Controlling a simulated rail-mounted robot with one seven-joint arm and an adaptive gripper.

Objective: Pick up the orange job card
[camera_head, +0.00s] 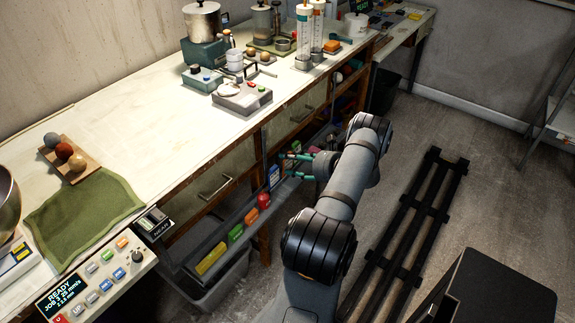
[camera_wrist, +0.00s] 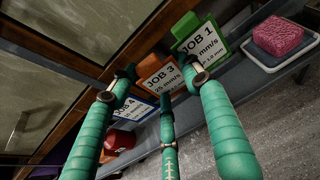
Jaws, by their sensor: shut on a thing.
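The orange job card (camera_wrist: 160,70), marked JOB 3, stands between a green-framed JOB 1 card (camera_wrist: 203,50) and a blue-framed JOB 4 card (camera_wrist: 128,106) in the wrist view. My gripper (camera_wrist: 156,82) has three teal fingers, and their tips are closed around the orange card. One finger covers part of its lower face. Another finger overlaps the green card. In the head view my gripper (camera_head: 296,158) is low at the front of the bench, and I cannot make out the orange card there. The blue card (camera_head: 273,176) shows just left of it.
The cards stand along a grey ledge (camera_wrist: 250,82) below the bench drawers. A pink block (camera_wrist: 277,36) on a small tray is beside the green card. A red object (camera_wrist: 119,140) is beyond the blue card. The bench top (camera_head: 150,115) overhangs the ledge.

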